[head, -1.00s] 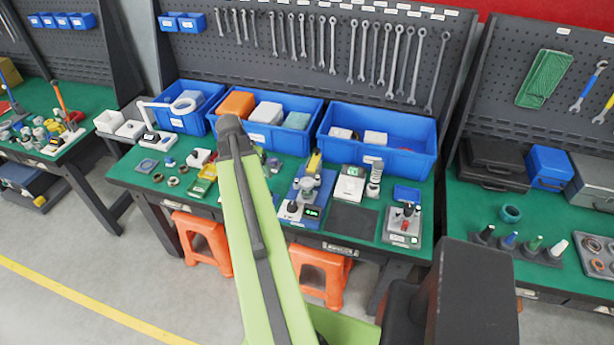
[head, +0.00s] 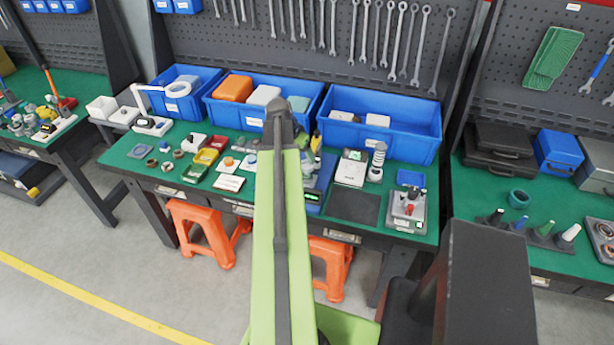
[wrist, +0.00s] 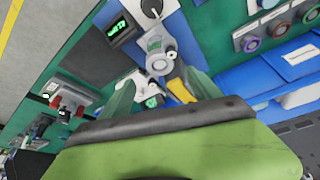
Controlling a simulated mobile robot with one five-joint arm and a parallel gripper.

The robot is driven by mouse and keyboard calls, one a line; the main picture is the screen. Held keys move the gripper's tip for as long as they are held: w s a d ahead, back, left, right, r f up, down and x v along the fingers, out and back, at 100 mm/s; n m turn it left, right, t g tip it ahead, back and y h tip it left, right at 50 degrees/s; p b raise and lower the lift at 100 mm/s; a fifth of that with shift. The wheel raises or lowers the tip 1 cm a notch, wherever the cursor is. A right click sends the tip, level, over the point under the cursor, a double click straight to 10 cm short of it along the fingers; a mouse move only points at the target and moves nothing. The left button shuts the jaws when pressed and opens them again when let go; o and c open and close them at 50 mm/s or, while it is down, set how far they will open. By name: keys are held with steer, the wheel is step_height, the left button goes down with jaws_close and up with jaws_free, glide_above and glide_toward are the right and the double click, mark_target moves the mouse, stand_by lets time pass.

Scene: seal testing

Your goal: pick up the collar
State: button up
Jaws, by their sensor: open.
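Several small ring-shaped parts (head: 167,166) lie at the left of the bench's green top in the head view; I cannot tell which thing is the collar. In the wrist view, my gripper (wrist: 162,90) is open, its two pale green fingers apart with nothing clearly held. A grey-white cylindrical part (wrist: 157,45) on a blue-based device shows just beyond the fingers. A small white part and a yellow one show near the fingertips. In the head view, my arm hides my gripper and much of the blue device.
Blue bins (head: 382,135) line the back of the bench under hanging wrenches. A dark mat (head: 354,208) lies bare, right of centre. A grey device (head: 406,210) stands right of it. Orange stools (head: 205,232) are below. A teal ring (head: 519,198) sits on the right bench.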

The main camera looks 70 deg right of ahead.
mark_target(307, 165)
steer(key=shift+b+x, duration=0.35)
steer(key=shift+x, duration=0.75)
steer(key=b+x, duration=0.5)
steer(key=shift+a+f, duration=0.1)
steer(key=shift+f, duration=0.1)
steer(key=shift+r, duration=0.15)
steer(key=c, duration=1.4)
steer(key=shift+r+p, duration=0.15)
steer(key=shift+p, duration=0.25)
step_height(307, 165, up, 5)
steer(key=p, duration=0.4)
steer(key=shift+f, duration=0.25)
steer(key=s+r+p, duration=0.2)
steer(key=s, duration=0.1)
steer(key=s+d+r+p, duration=0.1)
steer(key=s+r+p, duration=0.1)
steer(key=s, duration=0.2)
steer(key=s+r+p, duration=0.2)
steer(key=s, duration=0.2)
steer(key=shift+s+d+r+p, duration=0.1)
steer(key=shift+s+d+p, duration=0.1)
steer(key=shift+s+p, duration=0.1)
